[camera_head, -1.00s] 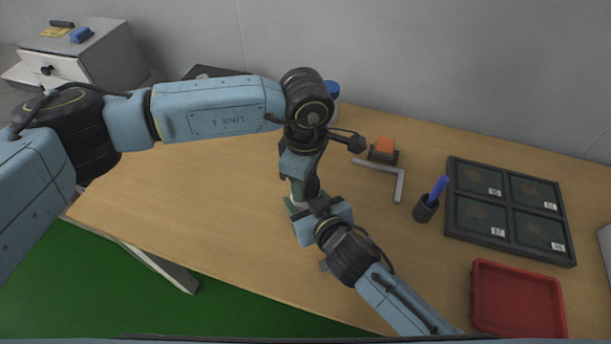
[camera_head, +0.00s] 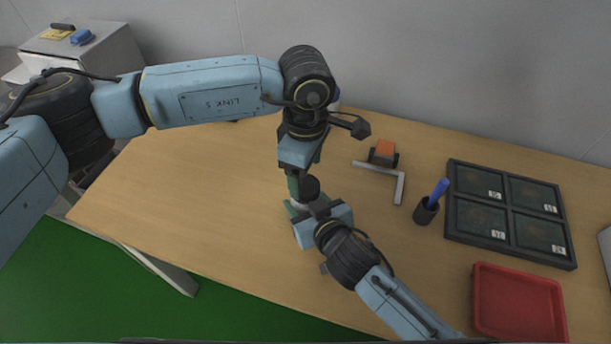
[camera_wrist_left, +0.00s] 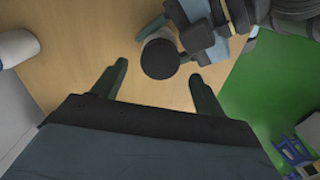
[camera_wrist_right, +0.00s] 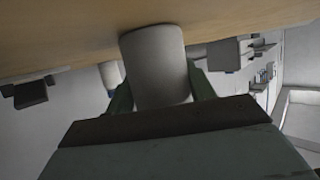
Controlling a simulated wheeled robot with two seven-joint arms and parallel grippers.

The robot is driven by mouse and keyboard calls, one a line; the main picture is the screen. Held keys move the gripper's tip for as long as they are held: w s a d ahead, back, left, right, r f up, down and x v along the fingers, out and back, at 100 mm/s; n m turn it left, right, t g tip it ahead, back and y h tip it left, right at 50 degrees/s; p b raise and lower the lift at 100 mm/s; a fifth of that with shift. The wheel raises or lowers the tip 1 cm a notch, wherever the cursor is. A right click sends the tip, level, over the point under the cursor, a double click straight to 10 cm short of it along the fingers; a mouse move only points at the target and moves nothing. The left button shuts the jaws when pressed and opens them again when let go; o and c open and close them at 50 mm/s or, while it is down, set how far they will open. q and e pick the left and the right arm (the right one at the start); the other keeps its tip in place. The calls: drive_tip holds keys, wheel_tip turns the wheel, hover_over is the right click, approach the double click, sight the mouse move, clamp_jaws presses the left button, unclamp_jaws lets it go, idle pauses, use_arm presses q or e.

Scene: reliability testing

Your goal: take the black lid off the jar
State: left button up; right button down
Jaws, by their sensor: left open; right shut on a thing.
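The jar is a pale cylinder; its body (camera_wrist_right: 157,62) fills the middle of the right wrist view, between my right gripper's fingers (camera_wrist_right: 160,92). My right gripper (camera_head: 302,209) is shut on the jar's body from the front right in the head view. The black lid (camera_head: 309,188) sits on top of the jar and shows as a dark disc in the left wrist view (camera_wrist_left: 160,59). My left gripper (camera_head: 297,177) is open above the lid, its fingers apart on either side (camera_wrist_left: 159,74) and not touching it. The left arm partly hides the jar.
An orange-topped block (camera_head: 384,150), a grey L-shaped bar (camera_head: 396,185), a dark cup with a blue item (camera_head: 426,210), a black divided tray (camera_head: 455,212) and a red tray (camera_head: 478,302) lie to the right. The table's left part (camera_head: 190,190) is clear.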

drive_tip(key=shift+c, duration=2.3)
unclamp_jaws()
